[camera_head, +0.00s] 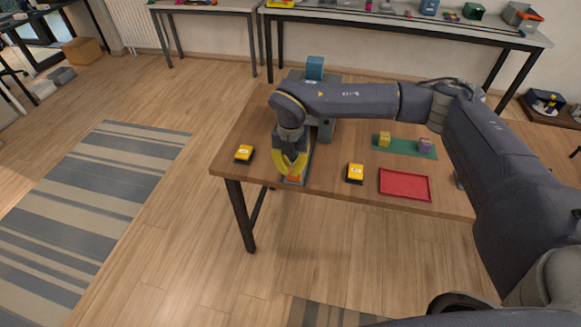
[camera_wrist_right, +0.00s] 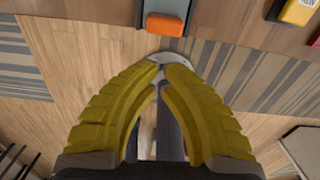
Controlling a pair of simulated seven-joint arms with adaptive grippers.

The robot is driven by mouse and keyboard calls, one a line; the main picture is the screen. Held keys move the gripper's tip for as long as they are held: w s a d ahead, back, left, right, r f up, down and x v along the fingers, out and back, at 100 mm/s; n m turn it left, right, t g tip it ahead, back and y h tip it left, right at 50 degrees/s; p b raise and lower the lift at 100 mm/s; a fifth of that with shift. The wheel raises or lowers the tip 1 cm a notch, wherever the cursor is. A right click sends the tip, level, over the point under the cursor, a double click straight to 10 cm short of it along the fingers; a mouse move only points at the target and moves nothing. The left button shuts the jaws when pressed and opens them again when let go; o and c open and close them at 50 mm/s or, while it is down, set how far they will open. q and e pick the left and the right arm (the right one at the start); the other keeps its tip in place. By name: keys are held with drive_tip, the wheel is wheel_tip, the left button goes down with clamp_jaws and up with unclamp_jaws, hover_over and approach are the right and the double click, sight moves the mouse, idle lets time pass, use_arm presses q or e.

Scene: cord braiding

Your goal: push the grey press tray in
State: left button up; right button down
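The grey press tray (camera_head: 305,168) sticks out toward the front edge of the wooden table, with an orange handle (camera_head: 293,179) at its near end. In the right wrist view the tray (camera_wrist_right: 166,6) and its orange handle (camera_wrist_right: 165,23) show at the top. The grey press (camera_head: 326,131) stands behind, partly hidden by my right arm. My right gripper (camera_head: 289,174) points down at the handle end. In the wrist view its yellow fingertips (camera_wrist_right: 162,66) are drawn together with nothing between them, just on the near side of the handle. Contact cannot be told. My left gripper is out of view.
Yellow-topped black blocks (camera_head: 244,153) (camera_head: 356,172) flank the tray. A red tray (camera_head: 405,184) lies to the right. Behind it is a green mat (camera_head: 405,147) with a yellow cube (camera_head: 385,139) and a purple cube (camera_head: 425,145). A blue block (camera_head: 315,67) shows at the back.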

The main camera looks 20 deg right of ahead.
sight(291, 182)
drive_tip(key=shift+m, duration=0.3)
wheel_tip(291, 182, down, 8)
drive_tip(key=shift+r, duration=0.25)
drive_tip(key=shift+w+d+f, duration=0.2)
drive_tip(key=shift+w+f, duration=0.05)
drive_tip(key=shift+w, duration=0.1)
drive_tip(key=shift+w+d, duration=1.1)
drive_tip(key=shift+w, duration=0.9)
drive_tip(key=shift+w+d, duration=1.15)
drive_tip(key=shift+w, duration=0.8)
drive_tip(key=shift+w+d, duration=1.1)
drive_tip(key=shift+w, duration=0.9)
drive_tip(key=shift+w+d+r, duration=0.1)
drive_tip(key=shift+w+d, duration=0.05)
